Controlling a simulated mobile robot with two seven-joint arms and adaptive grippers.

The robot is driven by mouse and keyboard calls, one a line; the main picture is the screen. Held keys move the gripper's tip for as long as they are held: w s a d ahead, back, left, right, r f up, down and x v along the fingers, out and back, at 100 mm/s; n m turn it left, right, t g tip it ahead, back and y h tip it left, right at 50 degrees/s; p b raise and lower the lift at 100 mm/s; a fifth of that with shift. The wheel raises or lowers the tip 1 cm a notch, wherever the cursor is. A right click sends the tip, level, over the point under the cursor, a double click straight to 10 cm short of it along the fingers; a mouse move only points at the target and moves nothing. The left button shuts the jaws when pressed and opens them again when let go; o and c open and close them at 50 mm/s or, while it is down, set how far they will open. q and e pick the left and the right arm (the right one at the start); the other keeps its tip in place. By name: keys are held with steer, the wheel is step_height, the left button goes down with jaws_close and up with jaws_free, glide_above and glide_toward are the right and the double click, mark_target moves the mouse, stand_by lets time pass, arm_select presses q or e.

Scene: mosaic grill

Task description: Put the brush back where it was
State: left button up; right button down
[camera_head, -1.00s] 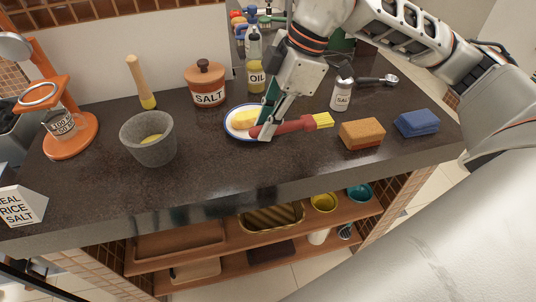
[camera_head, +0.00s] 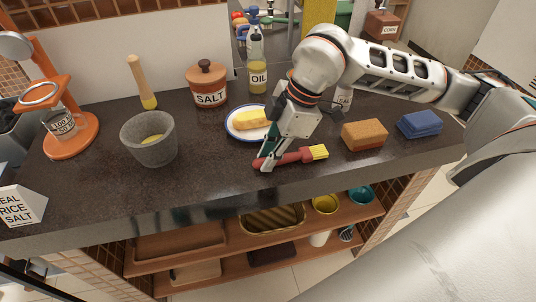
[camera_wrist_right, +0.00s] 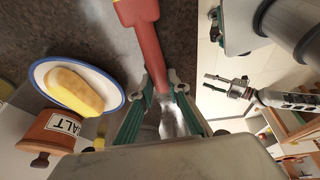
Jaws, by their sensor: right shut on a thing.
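The brush has a red handle (camera_head: 292,157) and yellow bristles (camera_head: 319,152). My right gripper (camera_head: 268,160) is shut on the handle near its left end, and the bristles point right. The brush lies level, at or just above the dark counter in front of the plate; I cannot tell if it touches. In the right wrist view the red handle (camera_wrist_right: 143,38) runs up from between the fingers (camera_wrist_right: 165,97). My left gripper (camera_wrist_right: 222,84) shows in the right wrist view with its fingers apart and empty, away from the counter.
A plate (camera_head: 229,128) with yellow butter (camera_head: 251,119) stands behind the brush. An orange sponge (camera_head: 364,135) and blue sponge (camera_head: 420,124) lie to the right. A stone mortar (camera_head: 148,140), salt jar (camera_head: 209,84) and oil bottle (camera_head: 257,68) are left and behind. Counter between mortar and brush is clear.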

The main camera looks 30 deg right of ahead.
mark_target(287, 160)
steer(key=shift+f, duration=0.15)
steer(key=c, duration=1.9)
jaws_free()
steer(key=v, duration=1.2)
steer(key=shift+s, duration=0.1)
